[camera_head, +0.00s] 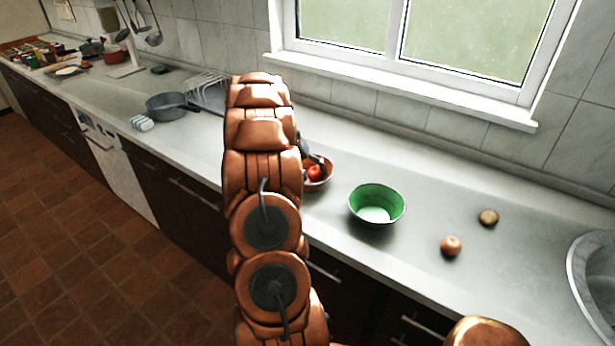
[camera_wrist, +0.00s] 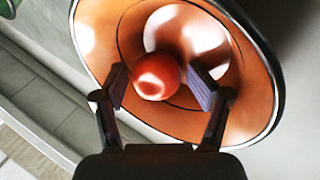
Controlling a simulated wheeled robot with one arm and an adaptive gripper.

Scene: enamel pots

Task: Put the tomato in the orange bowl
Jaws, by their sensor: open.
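The tomato (camera_wrist: 157,76) is red and round, and lies inside the orange bowl (camera_wrist: 113,22) in the wrist view. In the head view the tomato (camera_head: 314,171) also shows in the orange bowl (camera_head: 326,181), which is partly hidden behind my arm. My gripper (camera_wrist: 160,82) is open, with its two fingers apart over the bowl, one on each side of the tomato. A gap shows between the right finger and the tomato; the left finger is close to it, and I cannot tell whether they touch.
A green bowl (camera_head: 376,204) stands just right of the orange bowl. Two small round items, one brownish (camera_head: 451,246) and one tan (camera_head: 488,217), lie farther right, before the metal sink (camera_head: 590,275). A grey pan (camera_head: 170,106) and a wire rack (camera_head: 206,88) stand to the left.

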